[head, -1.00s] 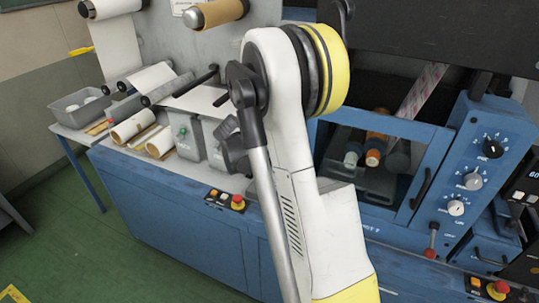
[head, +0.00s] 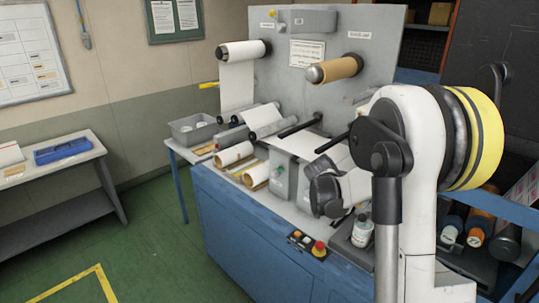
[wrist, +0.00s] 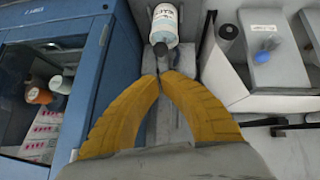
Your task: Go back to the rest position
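My gripper (wrist: 162,76) shows in the wrist view with its two yellow fingers curved together and their tips meeting. Nothing shows between the tips. A white bottle with a label (wrist: 165,24) stands just beyond the fingertips, apart from them as far as I can tell. In the head view the white bottle (head: 362,231) stands in a grey tray beside my arm. My arm rises at the right of the head view, over the front of the machine. The gripper fingers cannot be made out there.
The blue rewinder cabinet (head: 245,235) fills the middle. A red stop button (head: 319,248) sits on the front edge. Green floor (head: 150,255) is free at left.

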